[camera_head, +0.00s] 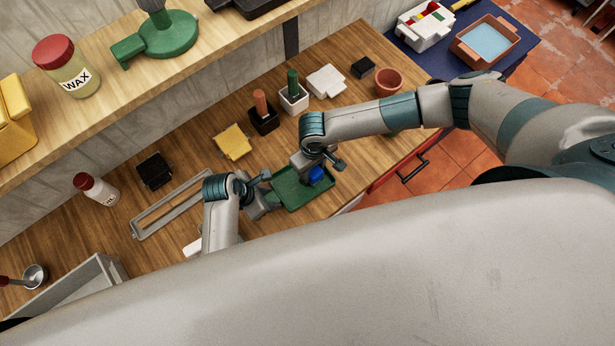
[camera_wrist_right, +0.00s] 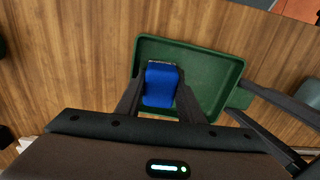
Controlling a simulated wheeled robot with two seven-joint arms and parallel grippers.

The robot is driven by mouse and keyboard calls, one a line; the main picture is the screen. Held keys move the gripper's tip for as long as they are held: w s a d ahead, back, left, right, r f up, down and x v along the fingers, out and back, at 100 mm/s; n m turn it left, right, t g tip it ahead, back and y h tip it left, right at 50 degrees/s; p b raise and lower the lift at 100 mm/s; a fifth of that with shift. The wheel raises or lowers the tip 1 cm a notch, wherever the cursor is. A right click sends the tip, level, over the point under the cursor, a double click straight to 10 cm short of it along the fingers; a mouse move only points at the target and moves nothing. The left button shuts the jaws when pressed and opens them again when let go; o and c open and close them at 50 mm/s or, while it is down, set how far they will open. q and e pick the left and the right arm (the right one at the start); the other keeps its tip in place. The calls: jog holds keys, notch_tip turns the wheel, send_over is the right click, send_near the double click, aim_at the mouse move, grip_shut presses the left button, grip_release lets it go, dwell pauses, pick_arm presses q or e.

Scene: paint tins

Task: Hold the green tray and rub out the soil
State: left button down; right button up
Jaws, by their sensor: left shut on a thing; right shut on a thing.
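The green tray (camera_head: 292,197) lies on the wooden worktop, and it fills the middle of the right wrist view (camera_wrist_right: 215,72). My left gripper (camera_head: 266,192) is shut on the tray's side; its dark fingers show at the right of the wrist view. My right gripper (camera_head: 315,168) is shut on a blue block (camera_head: 317,174), perhaps a sponge. In the right wrist view the block (camera_wrist_right: 160,85) sits between the two fingers, over the tray's left part. I cannot tell whether it touches the tray floor. I make out no clear soil; the block and fingers hide part of the floor.
A yellow cloth-like piece (camera_head: 233,142), a black holder (camera_head: 264,121) and a white holder (camera_head: 294,98) stand behind the tray. A grey long frame (camera_head: 165,208) lies to the left. A terracotta pot (camera_head: 388,81) stands at the back right. The worktop's front edge is close.

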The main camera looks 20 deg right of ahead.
jog(key=shift+r, duration=0.2)
jog(key=shift+f, duration=0.2)
dwell(0.3)
jog(key=shift+s+a+r, duration=0.1)
jog(key=shift+s+a, duration=0.15)
jog(key=shift+a, duration=0.6)
jog(key=shift+s+a+r, duration=0.1)
jog(key=shift+s+a, duration=0.1)
jog(key=shift+a, duration=0.65)
jog(key=shift+f, duration=0.2)
